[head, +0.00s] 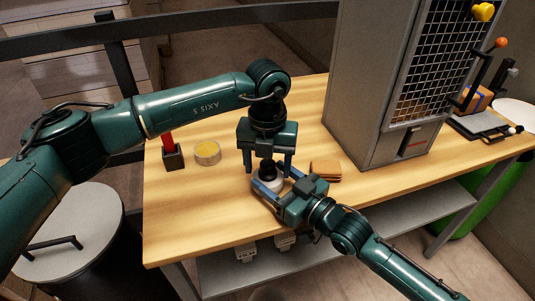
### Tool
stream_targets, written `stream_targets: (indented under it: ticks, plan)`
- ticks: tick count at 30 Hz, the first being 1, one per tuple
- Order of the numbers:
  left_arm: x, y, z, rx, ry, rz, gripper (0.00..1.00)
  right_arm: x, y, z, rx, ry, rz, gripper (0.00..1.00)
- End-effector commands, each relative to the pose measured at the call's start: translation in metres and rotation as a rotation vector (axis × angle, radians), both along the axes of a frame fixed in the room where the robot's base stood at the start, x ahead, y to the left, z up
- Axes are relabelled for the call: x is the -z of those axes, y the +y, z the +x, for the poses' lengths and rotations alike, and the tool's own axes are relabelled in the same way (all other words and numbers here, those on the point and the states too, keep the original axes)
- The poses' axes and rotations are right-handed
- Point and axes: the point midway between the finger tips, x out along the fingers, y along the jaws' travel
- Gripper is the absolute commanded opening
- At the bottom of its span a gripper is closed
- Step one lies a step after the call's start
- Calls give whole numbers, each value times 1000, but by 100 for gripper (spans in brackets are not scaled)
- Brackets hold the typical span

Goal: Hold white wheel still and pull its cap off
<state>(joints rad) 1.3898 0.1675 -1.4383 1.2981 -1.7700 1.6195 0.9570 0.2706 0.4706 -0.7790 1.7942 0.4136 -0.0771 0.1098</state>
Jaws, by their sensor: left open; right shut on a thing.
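The white wheel (268,184) sits low on the wooden table, partly covered by my grippers. A dark cap-like piece (267,169) stands on top of it. My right gripper (274,181) reaches in from the lower right and is shut on the white wheel, with its fingers along the wheel's sides. My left gripper (268,170) points straight down above the wheel. Its two fingers are open, one on each side of the dark cap. From this view I cannot tell whether they touch it.
A round tin with a yellow top (207,153) and a dark holder with a red item (173,155) stand to the left. Brown slices (325,170) lie close right of the grippers. A tall grey cabinet (370,90) stands behind right. The front left tabletop (190,215) is clear.

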Motion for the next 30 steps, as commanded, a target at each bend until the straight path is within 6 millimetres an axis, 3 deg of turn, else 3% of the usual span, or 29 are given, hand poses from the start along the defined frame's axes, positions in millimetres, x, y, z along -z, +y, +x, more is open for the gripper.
stream_targets:
  ticks: [7, 27, 30]
  plan:
    - [1, 0, 0, 1, 0, 0, 63, 0, 0, 0, 0, 0, 0, 19]
    - [0, 0, 0, 1, 0, 0, 9, 0, 0, 0, 0, 0, 0, 19]
    - [0, 0, 0, 1, 0, 0, 9, 0, 0, 0, 0, 0, 0, 19]
